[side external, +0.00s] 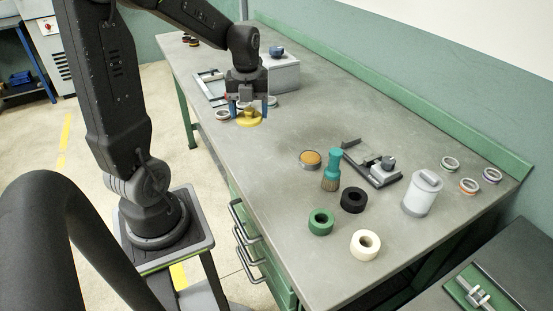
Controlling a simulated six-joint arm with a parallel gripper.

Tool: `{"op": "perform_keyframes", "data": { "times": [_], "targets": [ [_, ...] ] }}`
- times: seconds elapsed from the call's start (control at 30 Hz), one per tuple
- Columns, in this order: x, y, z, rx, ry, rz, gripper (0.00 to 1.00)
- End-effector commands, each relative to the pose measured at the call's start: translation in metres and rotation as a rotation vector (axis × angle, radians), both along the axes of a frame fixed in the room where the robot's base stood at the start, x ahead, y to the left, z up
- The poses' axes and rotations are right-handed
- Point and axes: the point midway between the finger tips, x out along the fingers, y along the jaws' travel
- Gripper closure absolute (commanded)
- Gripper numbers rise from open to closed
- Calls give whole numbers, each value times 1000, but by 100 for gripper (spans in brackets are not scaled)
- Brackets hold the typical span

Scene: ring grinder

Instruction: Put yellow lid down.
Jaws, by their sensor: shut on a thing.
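The yellow lid (249,121) is a round disc with a raised middle part, near the far half of the workbench. The gripper is shut on the lid. The lid looks level and very low over the bench top; I cannot tell whether it touches the surface. The fingers partly hide the lid's upper part.
A small ring (222,114) lies just left of the lid. A grey box (284,75) with a blue bowl (276,52) stands behind. Tape rolls, a teal brush (331,168), a small tin (310,159) and a white canister (422,193) stand nearer. Bench between is clear.

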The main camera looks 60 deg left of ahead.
Motion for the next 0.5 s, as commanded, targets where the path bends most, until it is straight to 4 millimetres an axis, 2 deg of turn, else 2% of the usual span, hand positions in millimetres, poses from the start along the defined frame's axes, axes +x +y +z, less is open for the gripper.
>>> {"op": "perform_keyframes", "data": {
  "times": [0.03,0.1,0.23,0.37,0.5],
  "targets": [
    [-15,0,-2,1,-2,6,53],
    [-32,-2,-6,0,-1,5,53],
    [-51,-7,-12,0,0,2,53],
    [-49,-18,-21,-1,2,-6,53],
    [-31,-40,-38,-3,4,-12,53]
  ]
}}
